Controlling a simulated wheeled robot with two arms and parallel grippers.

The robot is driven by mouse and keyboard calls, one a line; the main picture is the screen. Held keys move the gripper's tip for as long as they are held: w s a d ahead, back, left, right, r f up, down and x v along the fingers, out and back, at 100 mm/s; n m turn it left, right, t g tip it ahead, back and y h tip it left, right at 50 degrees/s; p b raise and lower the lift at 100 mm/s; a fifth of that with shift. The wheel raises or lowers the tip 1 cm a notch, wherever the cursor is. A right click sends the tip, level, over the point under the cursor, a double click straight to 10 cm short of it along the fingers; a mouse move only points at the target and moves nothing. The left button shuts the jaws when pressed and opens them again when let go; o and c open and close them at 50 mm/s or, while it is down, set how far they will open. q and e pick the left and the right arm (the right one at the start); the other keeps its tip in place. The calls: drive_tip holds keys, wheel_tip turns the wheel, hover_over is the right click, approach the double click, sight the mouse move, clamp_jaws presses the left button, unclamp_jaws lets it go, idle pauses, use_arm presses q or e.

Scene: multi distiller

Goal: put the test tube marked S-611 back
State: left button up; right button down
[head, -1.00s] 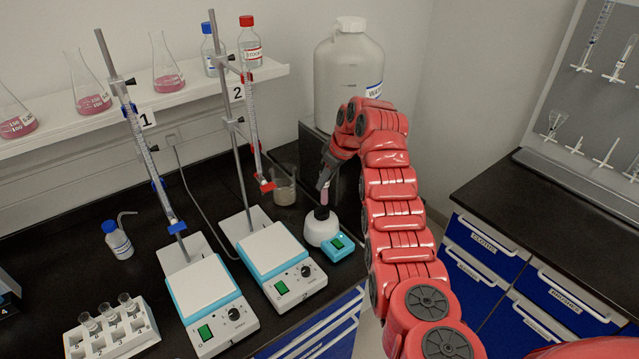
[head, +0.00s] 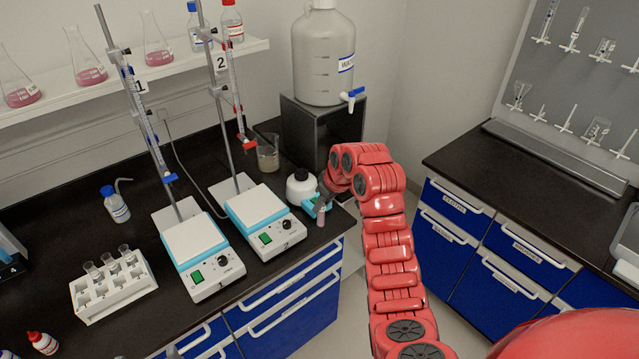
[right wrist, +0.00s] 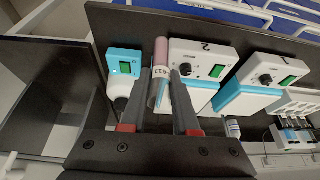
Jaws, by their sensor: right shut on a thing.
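My right gripper (head: 322,203) is shut on a test tube (head: 321,216) with pink contents, just in front of the small white and teal mixer (head: 301,188). In the right wrist view the tube (right wrist: 161,58) lies between the fingers of the gripper (right wrist: 162,85), its label partly readable as 611. The white test tube rack (head: 122,299) stands at the left of the bench. It holds several tubes along its back row, and its front holes look empty. My left gripper is not in view.
Two hotplate stirrers (head: 195,237) (head: 260,207) with burette stands lie between the rack and my right gripper. A beaker (head: 268,158), a blue-capped bottle (head: 118,211) and a red-capped bottle (head: 44,343) stand on the bench. A water tank (head: 322,62) stands behind.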

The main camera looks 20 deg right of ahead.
drive_tip(key=s+a+f+m+h, duration=0.1)
drive_tip(key=s+a+f+m, duration=0.1)
drive_tip(key=s+f, duration=0.8)
drive_tip(key=s+a+f+m+h, duration=0.1)
drive_tip(key=s+a+f+m, duration=0.2)
drive_tip(key=s+f, duration=0.7)
drive_tip(key=shift+f, duration=0.2)
